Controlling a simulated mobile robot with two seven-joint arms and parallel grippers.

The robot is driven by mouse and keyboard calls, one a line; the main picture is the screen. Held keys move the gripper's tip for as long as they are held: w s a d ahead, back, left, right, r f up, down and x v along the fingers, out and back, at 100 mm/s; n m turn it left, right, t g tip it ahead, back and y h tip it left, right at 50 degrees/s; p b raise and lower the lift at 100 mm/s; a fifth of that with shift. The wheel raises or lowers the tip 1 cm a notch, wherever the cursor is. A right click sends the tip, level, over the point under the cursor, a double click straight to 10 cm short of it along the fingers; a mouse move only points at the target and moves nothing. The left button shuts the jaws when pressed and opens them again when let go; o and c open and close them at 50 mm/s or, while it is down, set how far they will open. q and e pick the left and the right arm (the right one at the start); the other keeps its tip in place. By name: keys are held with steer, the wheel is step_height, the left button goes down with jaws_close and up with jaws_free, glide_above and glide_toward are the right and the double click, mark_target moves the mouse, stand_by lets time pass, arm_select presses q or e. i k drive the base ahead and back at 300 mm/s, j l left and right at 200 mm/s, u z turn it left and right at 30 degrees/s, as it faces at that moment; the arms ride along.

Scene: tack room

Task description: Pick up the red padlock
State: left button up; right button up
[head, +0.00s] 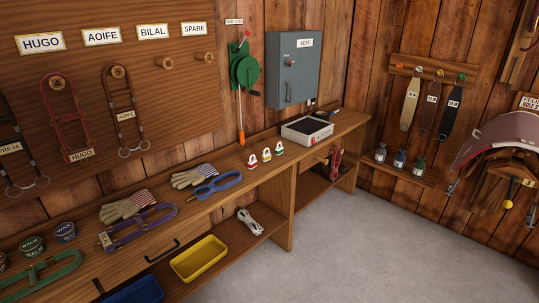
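The red padlock (252,162) stands on the wooden bench top (232,165), toward its right part. It is small in the head view and has a pale patch on its front. It is the leftmost of three padlocks in a short row. A yellow padlock (266,155) stands to its right, and a green padlock (279,149) stands right of that. The padlocks appear apart from each other. Neither of my grippers is in view, so I cannot see whether they are open or shut.
Blue halter (218,186) and gloves (192,176) lie left of the padlocks. A black-topped box (307,130) stands to the right. Below are a yellow tray (199,259) and white rope (249,222). A grey key cabinet (293,68) hangs above. The concrete floor (380,240) is clear.

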mark_target(253, 163)
steer(key=i+l+u, duration=0.1)
steer(key=u, duration=0.65)
steer(key=i+l+u, duration=0.3)
steer(key=l, duration=0.25)
steer(key=i+l+u, duration=0.2)
steer(key=i+l, duration=0.15)
steer(key=l, duration=0.3)
steer(key=i+l+u, duration=0.1)
steer(key=l, duration=0.35)
steer(key=i+l, duration=0.1)
steer(key=l, duration=0.35)
steer(key=i+l+u, duration=0.1)
steer(key=l, duration=0.4)
